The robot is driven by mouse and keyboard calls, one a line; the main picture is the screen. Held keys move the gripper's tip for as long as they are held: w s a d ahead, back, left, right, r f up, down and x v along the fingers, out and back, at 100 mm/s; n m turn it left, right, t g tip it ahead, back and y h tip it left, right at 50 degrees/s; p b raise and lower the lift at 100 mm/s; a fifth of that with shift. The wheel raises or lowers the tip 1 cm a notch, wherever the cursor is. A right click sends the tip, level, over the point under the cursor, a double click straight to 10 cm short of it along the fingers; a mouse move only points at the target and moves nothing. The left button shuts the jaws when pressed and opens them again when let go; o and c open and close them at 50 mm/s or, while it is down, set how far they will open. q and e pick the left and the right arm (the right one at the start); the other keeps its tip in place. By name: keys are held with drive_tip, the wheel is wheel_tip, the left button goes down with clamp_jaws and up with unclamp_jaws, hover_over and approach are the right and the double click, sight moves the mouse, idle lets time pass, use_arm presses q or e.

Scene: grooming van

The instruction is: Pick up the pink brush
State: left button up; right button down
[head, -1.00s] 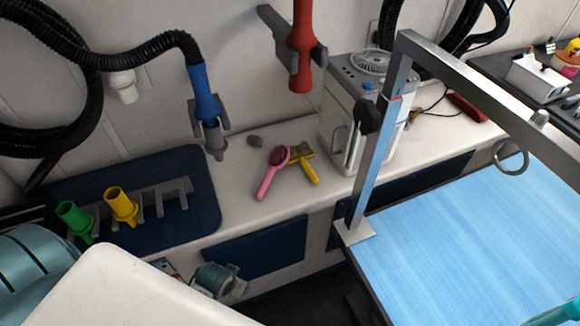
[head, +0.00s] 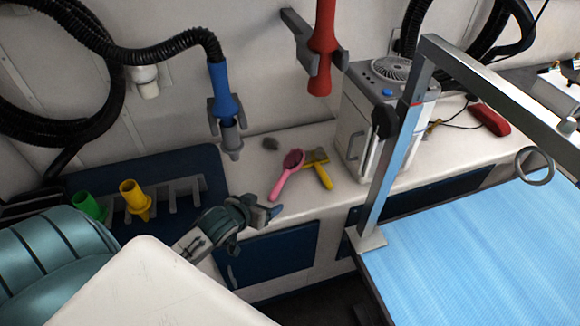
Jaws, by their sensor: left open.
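The pink brush (head: 280,185) lies on the white counter, its round dark-bristled head toward the back wall and its handle toward the front edge. A yellow brush (head: 322,174) lies just right of it, its head close to the pink brush's head. My left gripper (head: 272,211) is at the counter's front edge, just below the end of the pink handle in the head view. It is open and empty, and seems apart from the brush. My right gripper is not in view.
A blue dryer nozzle (head: 226,95) hangs left of the brushes, a red one (head: 322,50) above. A white fan-topped machine (head: 358,135) stands right. A metal post (head: 392,180) rises beside the blue table (head: 480,255). Green (head: 88,205) and yellow (head: 134,198) nozzles stand left.

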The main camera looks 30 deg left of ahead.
sight(287, 166)
use_arm(q)
drive_tip(key=w+a+r, duration=0.1)
drive_tip(key=w+a+t, duration=0.1)
drive_tip(key=w, duration=0.1)
drive_tip(key=w+a+r+t, duration=0.1)
drive_tip(key=w, duration=0.1)
drive_tip(key=shift+w+a+r+n+h, duration=0.2)
drive_tip(key=shift+r+n+h, duration=0.15)
drive_tip(key=shift+n+h, duration=0.05)
drive_tip(key=shift+w+a+t, duration=0.1)
drive_tip(key=shift+w+t, duration=0.2)
drive_tip(key=shift+w, duration=0.1)
drive_tip(key=x, duration=0.7)
drive_tip(key=d+p+x, duration=0.1)
drive_tip(key=x, duration=0.1)
drive_tip(key=shift+r, duration=0.1)
drive_tip(key=shift+w+f, duration=0.3)
drive_tip(key=shift+w, duration=0.25)
drive_tip(key=c, duration=1.2)
drive_tip(key=shift+r, duration=0.1)
